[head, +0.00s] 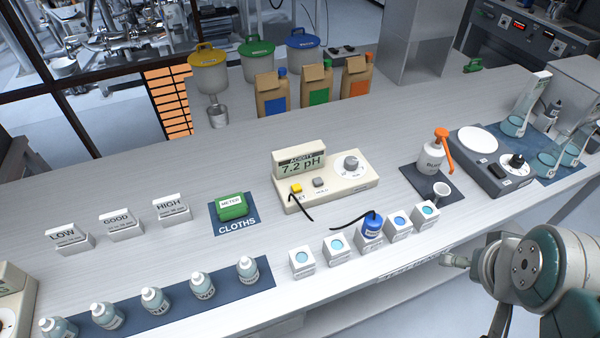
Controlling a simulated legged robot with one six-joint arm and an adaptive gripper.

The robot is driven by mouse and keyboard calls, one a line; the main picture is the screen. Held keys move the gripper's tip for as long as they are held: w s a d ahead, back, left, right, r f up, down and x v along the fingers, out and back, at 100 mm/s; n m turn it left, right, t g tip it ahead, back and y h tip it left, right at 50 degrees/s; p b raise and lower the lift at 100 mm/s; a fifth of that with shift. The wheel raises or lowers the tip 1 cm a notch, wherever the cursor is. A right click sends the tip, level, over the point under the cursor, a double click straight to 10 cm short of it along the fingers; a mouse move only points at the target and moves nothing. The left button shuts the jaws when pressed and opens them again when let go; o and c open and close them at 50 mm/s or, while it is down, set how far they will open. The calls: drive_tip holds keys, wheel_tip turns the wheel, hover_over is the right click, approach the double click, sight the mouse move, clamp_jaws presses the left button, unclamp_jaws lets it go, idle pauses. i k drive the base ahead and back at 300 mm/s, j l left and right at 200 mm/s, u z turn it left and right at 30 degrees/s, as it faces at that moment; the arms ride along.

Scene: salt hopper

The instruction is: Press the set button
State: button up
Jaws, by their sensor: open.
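The meter (340,190), a cream box reading "ACIDITY 7.2 pH", stands mid-bench. On its front left is a yellow button (296,188); the label below it is partly covered by a black lead and too small to read surely. A grey button (319,182) sits to its right, then a round grey dial (351,165). I cannot tell for certain which button is marked set. My gripper (447,259) is at the lower right, by the bench's front edge, well apart from the meter. It is open and empty, though its fingers show small and edge-on.
A blue probe (371,226) on a black lead stands among several white blocks before the meter. Bottles line a blue mat (175,303) at front left. A green cloth pack (231,206) lies left of the meter. An orange-topped pump bottle (433,155) stands right.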

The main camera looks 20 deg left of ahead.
sight(296, 188)
drive_tip(key=u, duration=0.95)
